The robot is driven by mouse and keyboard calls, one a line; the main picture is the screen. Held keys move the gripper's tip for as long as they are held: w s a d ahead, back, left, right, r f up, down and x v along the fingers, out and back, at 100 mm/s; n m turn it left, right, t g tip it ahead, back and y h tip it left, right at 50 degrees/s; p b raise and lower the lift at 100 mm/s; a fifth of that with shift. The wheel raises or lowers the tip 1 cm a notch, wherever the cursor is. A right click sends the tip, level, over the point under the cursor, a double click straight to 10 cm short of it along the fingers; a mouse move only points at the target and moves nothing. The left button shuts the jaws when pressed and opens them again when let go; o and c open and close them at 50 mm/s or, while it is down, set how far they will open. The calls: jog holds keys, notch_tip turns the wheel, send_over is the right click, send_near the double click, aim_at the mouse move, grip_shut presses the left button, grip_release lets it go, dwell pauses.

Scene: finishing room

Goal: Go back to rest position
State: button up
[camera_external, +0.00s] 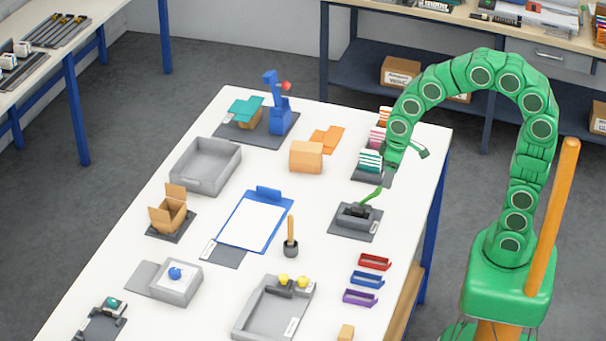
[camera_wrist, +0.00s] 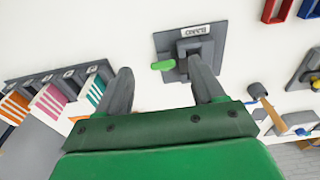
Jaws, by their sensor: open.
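My gripper (camera_wrist: 160,70) is open in the wrist view, its two grey fingers apart with nothing held between them. In the external view my gripper (camera_external: 386,172) hangs from the curved green arm over the right side of the white table (camera_external: 330,250). A grey holder (camera_external: 355,222) with a green-handled item (camera_external: 372,196) stands below and to its left. In the wrist view the green handle (camera_wrist: 162,65) shows beyond and between the fingertips, apparently apart from them. The fingertips are small and partly hidden in the external view.
A rack of coloured cards (camera_external: 371,160) is close beside my gripper. Red (camera_external: 375,262), blue (camera_external: 367,279) and purple (camera_external: 360,297) trays lie nearer the front. An orange post (camera_external: 553,215) rises beside my arm.

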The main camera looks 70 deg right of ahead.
jog(key=s+a+r+g, duration=0.1)
jog(key=s+r+g, duration=0.1)
jog(key=s, duration=2.1)
jog(key=shift+s+r+g, duration=0.35)
jog(key=shift+g, duration=0.15)
jog(key=shift+c, duration=0.5)
